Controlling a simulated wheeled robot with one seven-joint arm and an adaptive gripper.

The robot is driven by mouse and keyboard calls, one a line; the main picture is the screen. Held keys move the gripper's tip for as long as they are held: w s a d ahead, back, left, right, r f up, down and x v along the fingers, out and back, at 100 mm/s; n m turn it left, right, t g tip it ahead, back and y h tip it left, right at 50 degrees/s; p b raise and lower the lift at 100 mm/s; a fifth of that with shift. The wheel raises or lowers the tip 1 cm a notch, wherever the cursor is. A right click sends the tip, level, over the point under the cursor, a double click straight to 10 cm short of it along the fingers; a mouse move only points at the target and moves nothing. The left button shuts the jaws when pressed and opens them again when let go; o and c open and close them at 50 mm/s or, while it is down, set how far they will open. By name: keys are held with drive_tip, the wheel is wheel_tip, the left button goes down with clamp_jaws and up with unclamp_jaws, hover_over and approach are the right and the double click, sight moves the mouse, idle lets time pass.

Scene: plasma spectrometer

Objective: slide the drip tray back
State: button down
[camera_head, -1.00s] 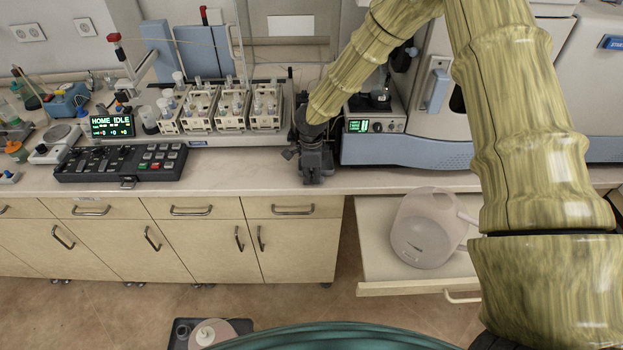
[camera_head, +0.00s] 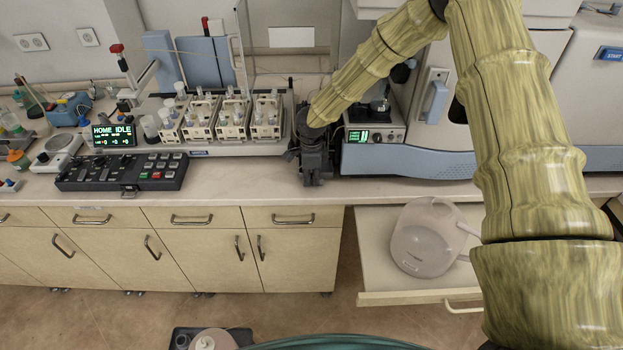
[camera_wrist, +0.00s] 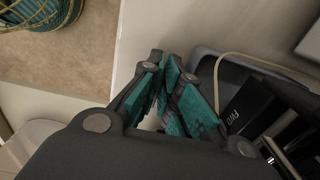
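My gripper (camera_head: 316,172) points down at the front of the bench, between the rack unit and the blue-white instrument. In the wrist view my gripper (camera_wrist: 168,68) has its teal-padded fingers close together at the tips, with nothing clearly seen between them. A dark grey tray-like rim (camera_wrist: 207,62) with a rounded corner lies just right of the fingers. It may be the drip tray, but I cannot tell for sure. In the head view my gripper and arm hide that spot.
A pulled-out drawer (camera_head: 375,279) at lower right holds a translucent jug (camera_head: 425,240). A rack unit (camera_head: 250,148) stands left of my gripper, with a black keypad console (camera_head: 120,172) farther left. The instrument (camera_head: 430,163) stands right. The bench front between console and gripper is clear.

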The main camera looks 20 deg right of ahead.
drive_tip(key=c, duration=1.6)
unclamp_jaws()
drive_tip(key=shift+o, duration=0.2)
wheel_tip(320, 180, up, 12)
drive_tip(key=shift+s+f, duration=0.1)
drive_tip(key=shift+s, duration=0.1)
